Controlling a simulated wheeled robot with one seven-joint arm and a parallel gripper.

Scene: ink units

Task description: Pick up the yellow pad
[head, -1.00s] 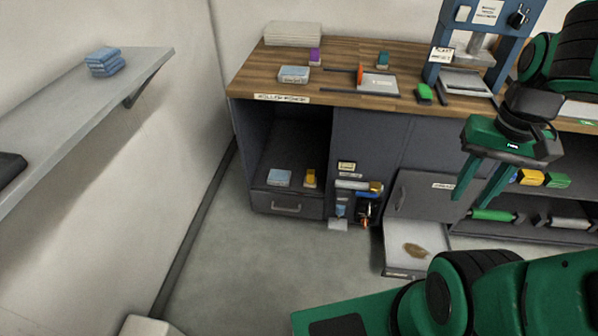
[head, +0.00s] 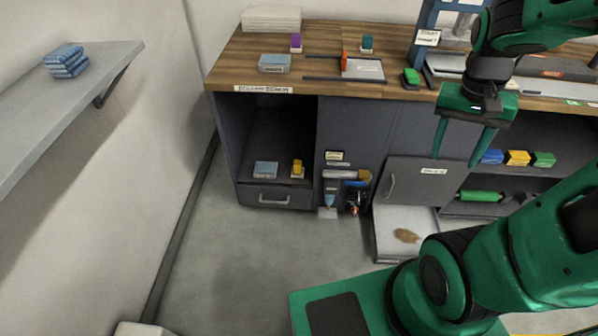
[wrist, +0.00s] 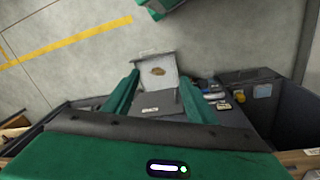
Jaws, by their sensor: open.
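A small yellow pad (head: 298,167) with a pale base stands in the low open bay of the cabinet, just right of a light-blue pack (head: 265,169). A small yellow shape in the wrist view (wrist: 239,96) appears to be the same pad. Another yellow block (head: 517,158) lies on the right shelf between a blue block (head: 492,156) and a green block (head: 543,159). My gripper (head: 457,160) is open and empty, its fingers pointing down in front of the cabinet doors, right of the bay and apart from both yellow things. Both fingers also show in the wrist view (wrist: 160,85).
A hinged panel (head: 425,185) and a stained white tray (head: 405,240) stick out low beneath my gripper. The wooden worktop (head: 330,85) holds purple, teal and green items and a blue press frame (head: 425,35). The floor (head: 240,260) before the bay is clear.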

